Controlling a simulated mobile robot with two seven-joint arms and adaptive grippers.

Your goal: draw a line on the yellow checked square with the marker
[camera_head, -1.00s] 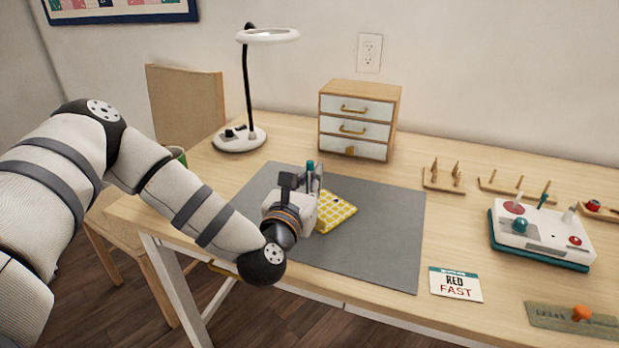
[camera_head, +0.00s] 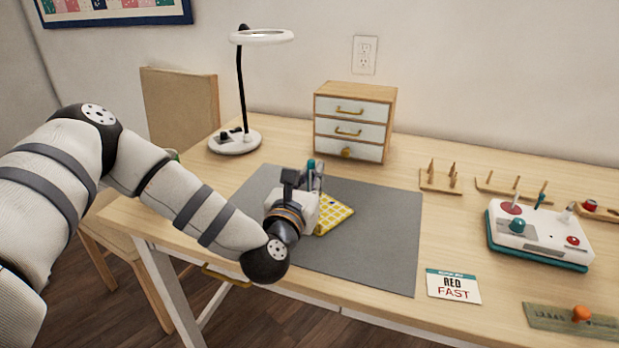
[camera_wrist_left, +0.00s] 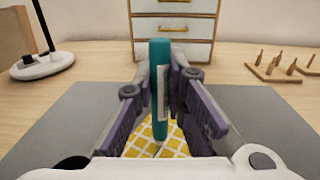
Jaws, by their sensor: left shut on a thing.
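The yellow checked square (camera_head: 333,214) lies on the grey mat (camera_head: 385,245). It also shows in the left wrist view (camera_wrist_left: 165,140), below the fingers. My left gripper (camera_head: 314,180) is over the square's left part and hides some of it. It is shut on the teal marker (camera_wrist_left: 160,85), which stands about upright between the fingers. The marker's top shows in the head view (camera_head: 311,164). The marker's lower end is over the square; I cannot tell whether it touches. My right gripper is not in view.
A magnifier lamp (camera_head: 236,142) and a small drawer cabinet (camera_head: 352,120) stand behind the mat. Wooden peg racks (camera_head: 440,182), a white and teal machine (camera_head: 540,233) and a "RED FAST" card (camera_head: 453,286) are to the right. The mat's right part is clear.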

